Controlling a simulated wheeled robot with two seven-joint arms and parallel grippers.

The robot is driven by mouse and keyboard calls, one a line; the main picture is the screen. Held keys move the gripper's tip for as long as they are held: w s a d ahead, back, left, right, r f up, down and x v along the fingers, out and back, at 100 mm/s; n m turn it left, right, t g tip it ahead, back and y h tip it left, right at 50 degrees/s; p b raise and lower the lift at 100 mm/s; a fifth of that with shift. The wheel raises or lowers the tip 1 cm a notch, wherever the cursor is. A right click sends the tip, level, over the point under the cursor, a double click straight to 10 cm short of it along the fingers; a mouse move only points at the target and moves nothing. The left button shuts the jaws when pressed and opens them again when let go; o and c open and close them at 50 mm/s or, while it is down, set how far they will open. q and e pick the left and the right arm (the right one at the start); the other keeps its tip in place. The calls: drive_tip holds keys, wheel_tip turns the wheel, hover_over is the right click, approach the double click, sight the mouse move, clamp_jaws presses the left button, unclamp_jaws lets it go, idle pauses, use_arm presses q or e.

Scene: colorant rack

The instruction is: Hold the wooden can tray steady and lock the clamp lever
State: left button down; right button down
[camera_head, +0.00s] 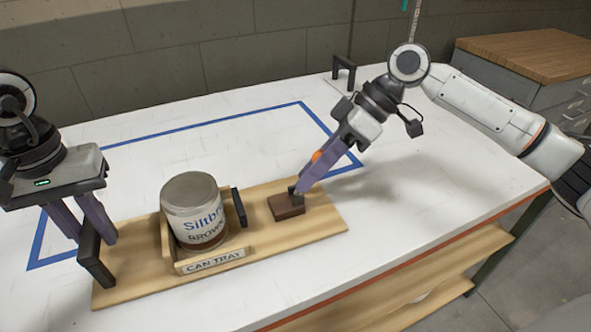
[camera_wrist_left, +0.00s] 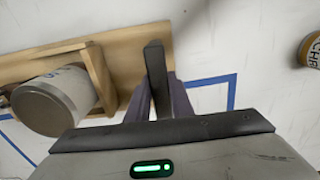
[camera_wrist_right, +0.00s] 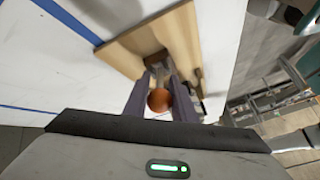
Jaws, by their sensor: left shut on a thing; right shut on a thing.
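The wooden can tray (camera_head: 325,222) lies on the white table and holds a can labelled "Siltbr… BROWN" (camera_head: 197,213) upright in a low box. My left gripper (camera_head: 84,226) is shut on the black handle (camera_head: 97,262) at the tray's left end; the handle between the fingers also shows in the left wrist view (camera_wrist_left: 156,80). At the tray's right, a brown block (camera_head: 288,208) carries the clamp lever, which has an orange knob (camera_head: 317,156). My right gripper (camera_head: 303,182) is shut on the lever; its knob shows between the fingers in the right wrist view (camera_wrist_right: 158,100). The fingers hide most of the lever.
A black upright piece (camera_head: 238,207) stands just right of the can's box. Blue tape (camera_head: 215,122) outlines an area on the table behind and partly under the tray. Another can (camera_wrist_left: 312,48) shows at the left wrist view's right edge. The table's front edge runs close to the tray.

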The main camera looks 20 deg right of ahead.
drive_tip(key=c, duration=1.6)
unclamp_jaws()
drive_tip(key=shift+c, duration=0.2)
drive_tip(key=shift+d, duration=0.1)
drive_tip(key=v, duration=1.2)
use_arm(q)
drive_tip(key=c, duration=1.5)
unclamp_jaws()
drive_tip(key=shift+r, duration=0.1)
wheel_tip(320, 180, up, 12)
drive_tip(key=shift+f, duration=0.1)
